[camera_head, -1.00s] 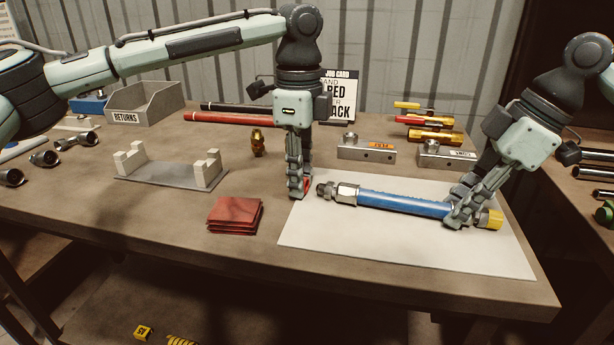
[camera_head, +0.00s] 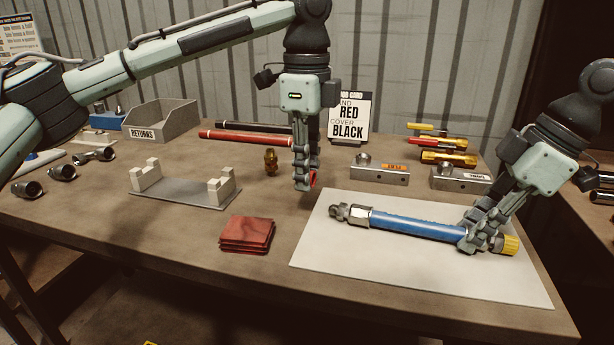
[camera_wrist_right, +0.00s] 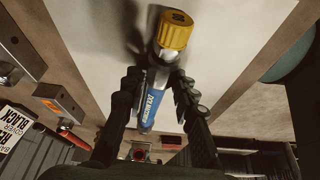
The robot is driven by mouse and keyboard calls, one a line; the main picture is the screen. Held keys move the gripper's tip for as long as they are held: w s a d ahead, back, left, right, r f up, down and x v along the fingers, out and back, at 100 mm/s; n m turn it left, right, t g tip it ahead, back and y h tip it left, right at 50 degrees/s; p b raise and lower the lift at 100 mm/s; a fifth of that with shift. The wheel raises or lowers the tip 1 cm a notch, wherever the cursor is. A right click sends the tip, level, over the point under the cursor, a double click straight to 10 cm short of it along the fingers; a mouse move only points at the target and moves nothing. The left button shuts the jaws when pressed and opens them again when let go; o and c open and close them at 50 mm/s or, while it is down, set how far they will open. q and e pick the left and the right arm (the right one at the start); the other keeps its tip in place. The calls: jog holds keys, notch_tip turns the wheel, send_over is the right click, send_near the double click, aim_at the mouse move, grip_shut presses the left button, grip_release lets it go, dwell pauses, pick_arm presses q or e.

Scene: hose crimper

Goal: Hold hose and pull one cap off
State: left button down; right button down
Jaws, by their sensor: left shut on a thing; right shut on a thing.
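The blue hose (camera_head: 415,226) lies over the white mat (camera_head: 335,262), with a bare metal fitting (camera_head: 352,214) at its left end. A yellow cap (camera_head: 510,244) covers its right end; the cap also shows in the right wrist view (camera_wrist_right: 175,30). My right gripper (camera_head: 472,240) is shut on the hose near the yellow cap. My left gripper (camera_head: 306,184) is shut on a small red piece (camera_head: 313,180), apparently a cap, mostly hidden by the fingers. It is left of and above the bare fitting, apart from it.
A folded red cloth (camera_head: 246,234) and a grey cradle (camera_head: 185,195) are left of the mat. A returns bin (camera_head: 160,121), a brass fitting (camera_head: 270,161), rods (camera_head: 245,136), metal blocks (camera_head: 380,174) and a job card (camera_head: 350,115) stand behind. The front table strip is clear.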

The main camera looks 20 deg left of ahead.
jog(key=c, duration=1.1)
grip_release()
jog(key=shift+c, duration=0.2)
jog(key=shift+r, duration=0.15)
